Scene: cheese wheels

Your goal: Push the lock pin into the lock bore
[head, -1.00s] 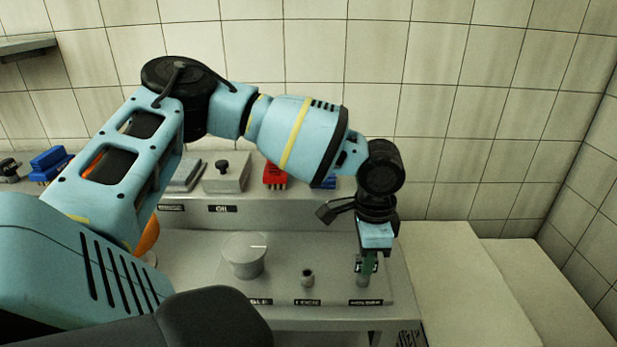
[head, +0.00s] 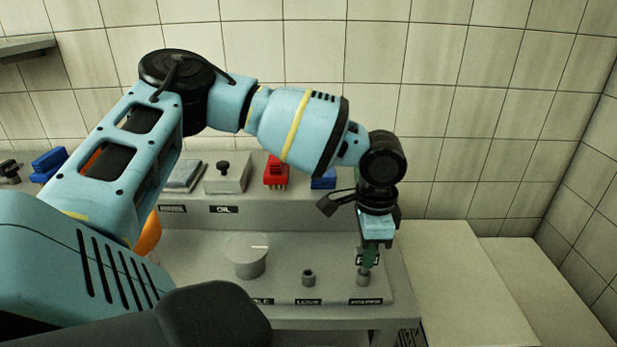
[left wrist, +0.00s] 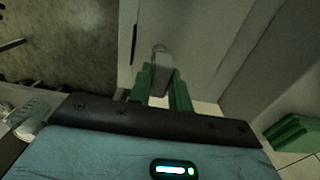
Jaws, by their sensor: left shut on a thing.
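My left gripper (head: 369,262) points down at the right end of the grey table, its green fingers shut on the grey lock pin (head: 363,278). The pin's lower part shows under the fingertips in the head view, above the rightmost label. In the left wrist view the pin (left wrist: 161,60) is between the two green fingers (left wrist: 163,82). The lock bore (head: 309,276) is the short grey collar with a dark opening, behind the LOCK label, left of the pin and apart from it. Whether the pin's lower end touches the table is hard to tell. My right gripper is not in view.
A round grey drum (head: 246,256) stands left of the lock bore. On the raised shelf behind are an OIL box (head: 226,174), a red block (head: 276,171) and a blue block (head: 323,179). Pale low blocks (head: 455,285) lie right of the table.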

